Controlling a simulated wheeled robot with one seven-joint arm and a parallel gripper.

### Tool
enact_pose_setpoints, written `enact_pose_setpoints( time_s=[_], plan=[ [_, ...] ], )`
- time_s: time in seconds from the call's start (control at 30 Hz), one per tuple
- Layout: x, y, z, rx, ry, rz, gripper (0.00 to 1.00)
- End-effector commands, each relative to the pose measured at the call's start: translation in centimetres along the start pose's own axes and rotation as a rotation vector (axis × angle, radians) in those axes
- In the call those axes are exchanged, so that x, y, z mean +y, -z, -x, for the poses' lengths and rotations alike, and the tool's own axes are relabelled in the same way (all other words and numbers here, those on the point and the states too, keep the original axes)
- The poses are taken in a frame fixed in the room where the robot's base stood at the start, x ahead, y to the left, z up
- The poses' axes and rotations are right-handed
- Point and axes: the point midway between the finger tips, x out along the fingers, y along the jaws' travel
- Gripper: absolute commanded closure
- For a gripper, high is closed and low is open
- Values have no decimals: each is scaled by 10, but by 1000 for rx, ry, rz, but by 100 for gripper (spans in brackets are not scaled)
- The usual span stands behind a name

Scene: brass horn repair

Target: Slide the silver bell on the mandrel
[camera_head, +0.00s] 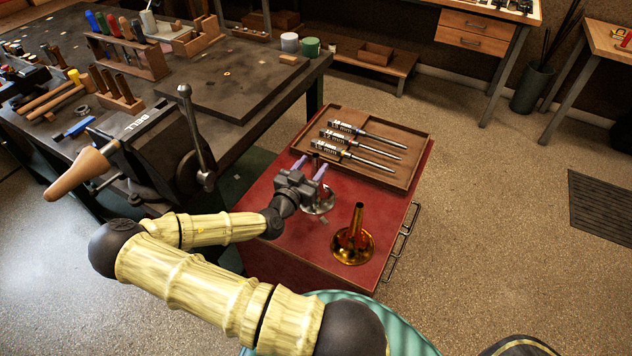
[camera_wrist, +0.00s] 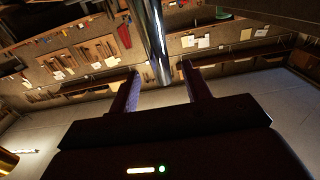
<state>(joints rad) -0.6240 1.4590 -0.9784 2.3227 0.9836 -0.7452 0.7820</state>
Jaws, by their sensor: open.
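The silver bell (camera_head: 320,205) stands flare down on the red cart top (camera_head: 268,222), partly hidden behind my gripper (camera_head: 311,168). My gripper is open, with its fingers on either side of the bell's narrow upper tube. In the wrist view the shiny silver tube (camera_wrist: 156,48) rises between and just beyond the spread fingertips (camera_wrist: 160,80), with gaps to both. The mandrel, a tan tapered cone (camera_head: 78,174), points left from the dark vise block marked BELL on the workbench. Its tip is bare.
A brass bell (camera_head: 352,242) stands right of the silver one on the cart. A wooden tray (camera_head: 417,140) with several metal tools lies behind. The vise handle (camera_head: 193,130) rises between cart and mandrel. Tool racks (camera_head: 132,60) crowd the workbench.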

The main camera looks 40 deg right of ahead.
Motion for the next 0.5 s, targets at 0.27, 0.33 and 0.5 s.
enact_pose_setpoints(
  time_s=[0.27,0.33,0.5],
  plan=[
    [-2,-1,-37,2,-1,1,52],
    [-1,-2,-45,1,-2,0,52],
    [-2,-3,-50,0,0,1,52]
  ],
)
